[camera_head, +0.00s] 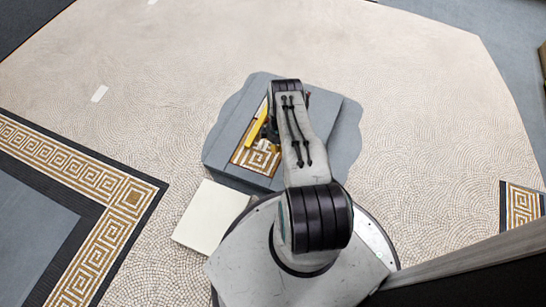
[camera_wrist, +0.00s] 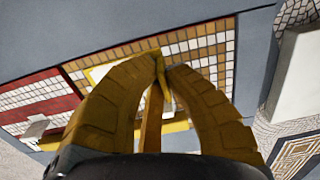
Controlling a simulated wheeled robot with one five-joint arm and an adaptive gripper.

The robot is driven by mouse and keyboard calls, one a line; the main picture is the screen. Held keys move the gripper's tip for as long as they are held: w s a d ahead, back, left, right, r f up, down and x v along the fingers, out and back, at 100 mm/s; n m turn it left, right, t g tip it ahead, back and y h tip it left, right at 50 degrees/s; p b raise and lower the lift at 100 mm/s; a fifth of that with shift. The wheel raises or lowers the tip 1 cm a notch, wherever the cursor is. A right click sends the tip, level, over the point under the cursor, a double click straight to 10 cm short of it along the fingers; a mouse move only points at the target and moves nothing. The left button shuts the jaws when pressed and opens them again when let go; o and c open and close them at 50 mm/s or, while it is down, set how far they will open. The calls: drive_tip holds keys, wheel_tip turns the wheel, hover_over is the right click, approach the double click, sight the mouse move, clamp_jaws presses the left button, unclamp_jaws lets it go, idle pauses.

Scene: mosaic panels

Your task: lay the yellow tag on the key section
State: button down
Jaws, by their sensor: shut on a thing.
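My gripper (camera_wrist: 164,66) is shut, its tips close together over the mosaic panel in the wrist view. A narrow yellow piece (camera_wrist: 152,118), seemingly the yellow tag, stands edge-on between the fingers; most of it is hidden. The key section (camera_wrist: 210,52), brown and white tiles in a key pattern, lies beyond and below the fingertips. In the head view the key section (camera_head: 255,160) shows left of my arm, with a long yellow shape (camera_head: 257,126) above it. I cannot tell whether that shape is a finger or the tag. The height of the tag above the panel is unclear.
A red-and-white section (camera_wrist: 40,92) adjoins the key section on the left in the wrist view. The grey slab (camera_head: 225,135) carries the panel. A cream block (camera_head: 212,217) stands beside it. The mosaic floor around is mostly clear.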

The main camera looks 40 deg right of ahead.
sight(273, 158)
drive_tip(key=shift+w+a+f+b, duration=0.4)
drive_tip(key=shift+a+f, duration=0.2)
drive_tip(key=shift+a, duration=0.25)
wheel_tip(273, 158, down, 4)
drive_tip(key=b, duration=0.5)
drive_tip(key=c, duration=1.4)
unclamp_jaws()
